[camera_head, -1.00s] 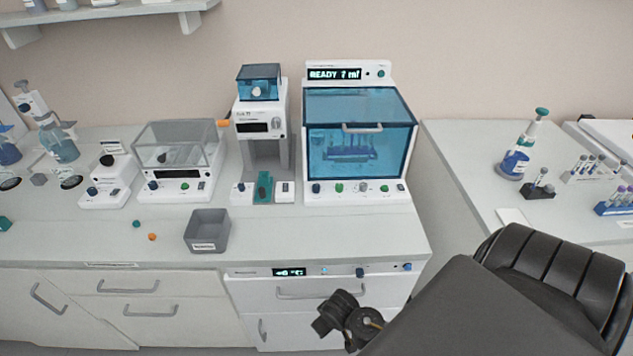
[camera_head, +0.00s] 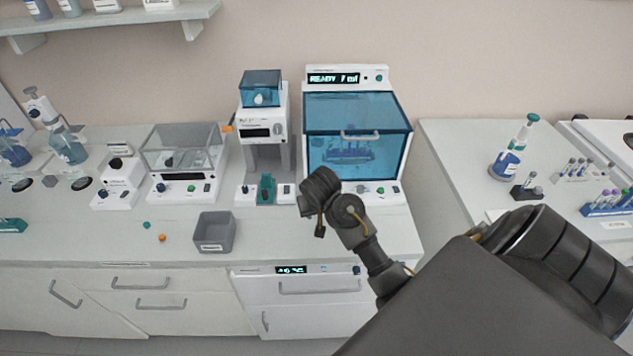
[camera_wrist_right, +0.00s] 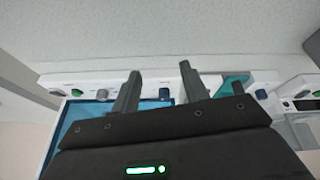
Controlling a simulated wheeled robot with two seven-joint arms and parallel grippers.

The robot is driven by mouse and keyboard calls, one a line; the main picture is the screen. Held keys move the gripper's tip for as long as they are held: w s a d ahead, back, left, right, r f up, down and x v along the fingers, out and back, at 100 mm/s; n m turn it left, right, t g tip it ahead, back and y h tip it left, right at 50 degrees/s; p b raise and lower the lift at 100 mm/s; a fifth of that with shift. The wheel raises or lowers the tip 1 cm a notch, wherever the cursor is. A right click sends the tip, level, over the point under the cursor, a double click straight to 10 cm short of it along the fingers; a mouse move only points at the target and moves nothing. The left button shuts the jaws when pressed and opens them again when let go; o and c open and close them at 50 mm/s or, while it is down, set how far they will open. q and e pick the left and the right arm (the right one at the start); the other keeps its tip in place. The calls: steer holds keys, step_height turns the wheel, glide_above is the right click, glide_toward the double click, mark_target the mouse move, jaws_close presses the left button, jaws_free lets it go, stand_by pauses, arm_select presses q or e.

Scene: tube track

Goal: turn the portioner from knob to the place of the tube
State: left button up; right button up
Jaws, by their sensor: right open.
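The portioner, which I take to be the white machine (camera_head: 394,82) with a lit "READY" display (camera_head: 334,78), stands at the back of the bench. Behind its shut blue window (camera_head: 335,108) is a blue rack (camera_head: 345,150) with tubes. My right gripper (camera_wrist_right: 160,70) is open and empty. In the right wrist view a blue knob (camera_wrist_right: 164,94) appears between its fingers, beyond them; I cannot tell the distance. My left gripper is out of view.
Left of the portioner stands a white device with a teal piece (camera_head: 266,188) in its base. A grey bin (camera_head: 214,232) sits near the bench's front edge. To the right, across a gap, a second bench holds a bottle (camera_head: 508,158) and tube racks (camera_head: 607,204).

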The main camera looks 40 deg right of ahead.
steer(key=w+d+r+m, duration=0.3)
steer(key=w+d+r, duration=0.25)
steer(key=w, duration=0.25)
steer(key=p+x, duration=0.1)
steer(key=x, duration=0.3)
steer(key=p+x, duration=0.1)
steer(key=x, duration=0.4)
steer(key=shift+s+a+f, duration=0.1)
steer(key=shift+s+f, duration=0.05)
steer(key=shift+f, duration=0.25)
steer(key=shift+c, duration=0.5)
steer(key=c, duration=0.7)
jaws_close()
